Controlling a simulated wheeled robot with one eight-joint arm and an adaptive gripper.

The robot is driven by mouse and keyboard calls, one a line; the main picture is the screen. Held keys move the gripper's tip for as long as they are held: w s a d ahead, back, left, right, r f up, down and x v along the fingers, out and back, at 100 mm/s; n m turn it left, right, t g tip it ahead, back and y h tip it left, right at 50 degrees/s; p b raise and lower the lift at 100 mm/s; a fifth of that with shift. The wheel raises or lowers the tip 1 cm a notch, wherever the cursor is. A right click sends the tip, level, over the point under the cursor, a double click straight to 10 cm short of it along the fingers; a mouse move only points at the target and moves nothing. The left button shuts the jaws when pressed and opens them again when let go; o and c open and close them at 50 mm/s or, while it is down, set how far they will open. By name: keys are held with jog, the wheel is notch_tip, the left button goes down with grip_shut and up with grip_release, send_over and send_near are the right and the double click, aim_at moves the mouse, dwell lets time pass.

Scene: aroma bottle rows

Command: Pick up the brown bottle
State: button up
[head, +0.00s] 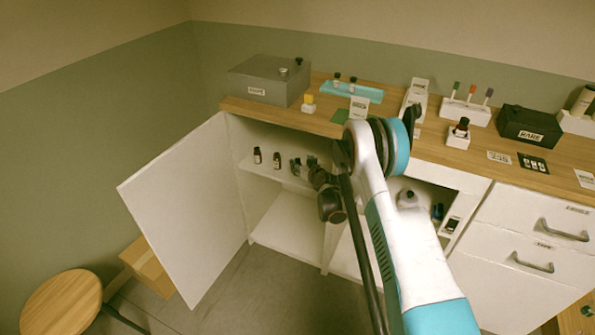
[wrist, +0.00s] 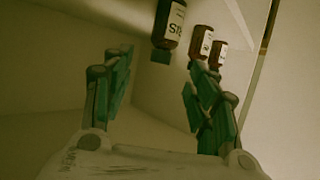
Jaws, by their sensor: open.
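Small brown bottles with dark caps and white labels stand on the upper shelf inside the open cabinet. In the head view, one bottle (head: 257,156) is at the left and another bottle (head: 277,160) is to its right. The wrist view appears upside down; it shows a nearest brown bottle (wrist: 170,22) and two farther ones (wrist: 202,42) (wrist: 217,54), caps downward in the picture. My gripper (head: 303,166) is at the cabinet opening, right of the bottles. In the wrist view my gripper (wrist: 160,92) has its fingers spread with nothing between them. I cannot tell which bottle is meant.
The cabinet door (head: 190,205) stands open on the left. The wooden counter (head: 320,122) above holds a grey box (head: 265,82), a teal tray (head: 347,90) and a black box (head: 528,128). The cabinet's lower shelf (head: 285,225) looks empty. A stool (head: 62,303) stands at lower left.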

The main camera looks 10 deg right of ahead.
aim_at(299, 162)
jog(key=b+x, duration=0.2)
jog(key=x, duration=0.3)
jog(key=shift+w+f+b, duration=0.2)
jog(key=shift+b, duration=0.15)
jog(key=shift+w+a, duration=0.1)
jog(key=shift+w, duration=0.25)
jog(key=c, duration=1.2)
